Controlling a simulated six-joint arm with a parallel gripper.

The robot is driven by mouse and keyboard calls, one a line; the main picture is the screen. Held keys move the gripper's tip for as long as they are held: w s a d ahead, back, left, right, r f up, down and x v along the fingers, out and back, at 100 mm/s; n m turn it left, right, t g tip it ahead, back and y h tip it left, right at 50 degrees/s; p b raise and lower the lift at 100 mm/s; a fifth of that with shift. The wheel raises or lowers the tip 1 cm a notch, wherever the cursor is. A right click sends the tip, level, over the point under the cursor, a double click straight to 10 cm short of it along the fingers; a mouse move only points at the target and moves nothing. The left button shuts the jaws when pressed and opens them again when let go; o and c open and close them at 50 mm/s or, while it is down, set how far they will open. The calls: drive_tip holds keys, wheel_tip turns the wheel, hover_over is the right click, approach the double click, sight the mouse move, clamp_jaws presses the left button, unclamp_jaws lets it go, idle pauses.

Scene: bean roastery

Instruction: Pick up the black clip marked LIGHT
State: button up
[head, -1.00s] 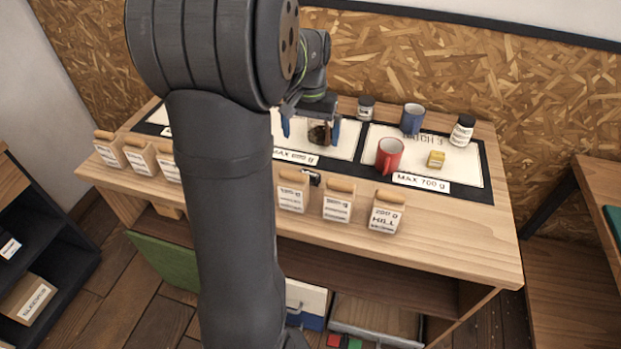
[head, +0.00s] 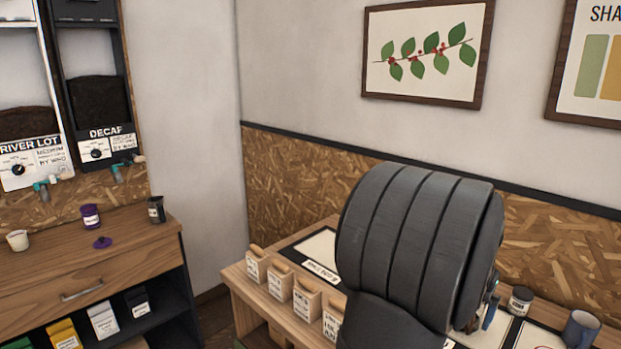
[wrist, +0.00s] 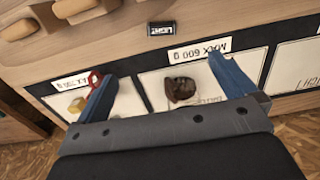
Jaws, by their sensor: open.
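The black clip marked LIGHT (wrist: 162,29) lies on the wooden table top at the top of the wrist view, just off the black-edged mat. Its label reads nearly upright there. My gripper (wrist: 160,72) has its two blue fingers wide apart, with nothing held between them. The fingertips appear over the mat, short of the clip in the picture. In the head view my arm hides the clip, and only a bit of a blue finger (head: 490,316) shows.
A dark brown bean heap (wrist: 180,90), perhaps in a clear container, shows between the fingers on the MAX 600 g panel. Bean bags (wrist: 78,10) line the table edge. A small jar (head: 520,300) stands beyond my arm.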

drive_tip(key=c, duration=1.2)
drive_tip(key=shift+o, duration=0.2)
drive_tip(key=w+a+f+m+g+h, duration=0.1)
drive_tip(key=w+a+m+g, duration=0.15)
drive_tip(key=m, duration=0.75)
drive_tip(key=w+a+f+m+g+h, duration=0.15)
drive_tip(key=w+m, duration=0.25)
drive_tip(key=m, duration=0.6)
drive_tip(key=x, duration=1)
drive_tip(key=shift+s+f, duration=0.25)
drive_tip(key=shift+f, duration=0.1)
drive_tip(key=shift+w+x, duration=0.2)
drive_tip(key=shift+x, duration=2.65)
